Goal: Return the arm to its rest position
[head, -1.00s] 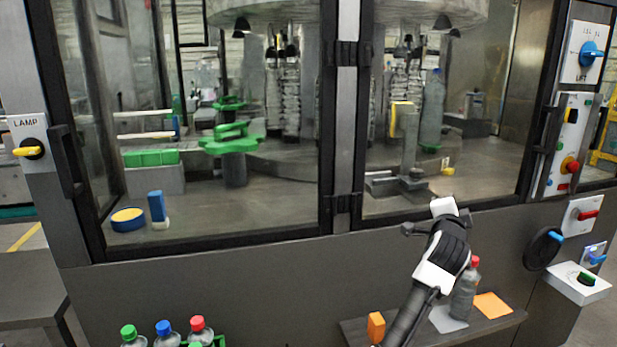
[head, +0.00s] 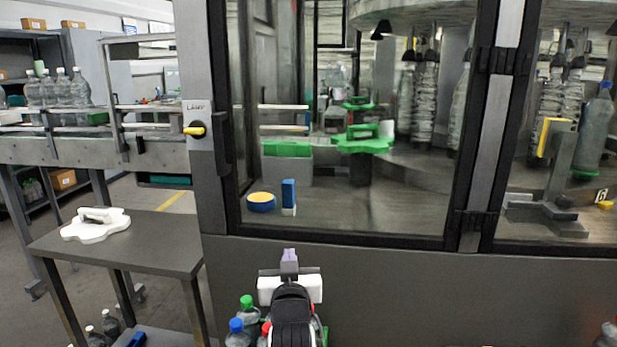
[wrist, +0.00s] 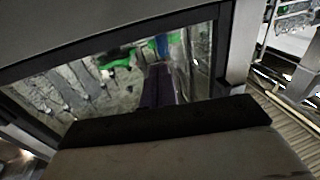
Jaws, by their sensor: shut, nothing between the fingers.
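My gripper (head: 289,257) is in the lower middle of the head view, in front of the machine's lower grey panel (head: 390,285) and below the left window. Its purple-grey fingers point up and are shut with nothing between them. In the wrist view the closed fingers (wrist: 160,85) stand out against the machine's window. My arm runs straight down from the gripper to the bottom edge of the picture and covers part of the bottles behind it.
Bottles with green (head: 248,301), blue (head: 236,325) and red caps stand beside and partly behind my arm. A dark side table (head: 150,243) with a white plate-like part (head: 96,223) stands at left. The lamp switch (head: 196,130) is on the frame post.

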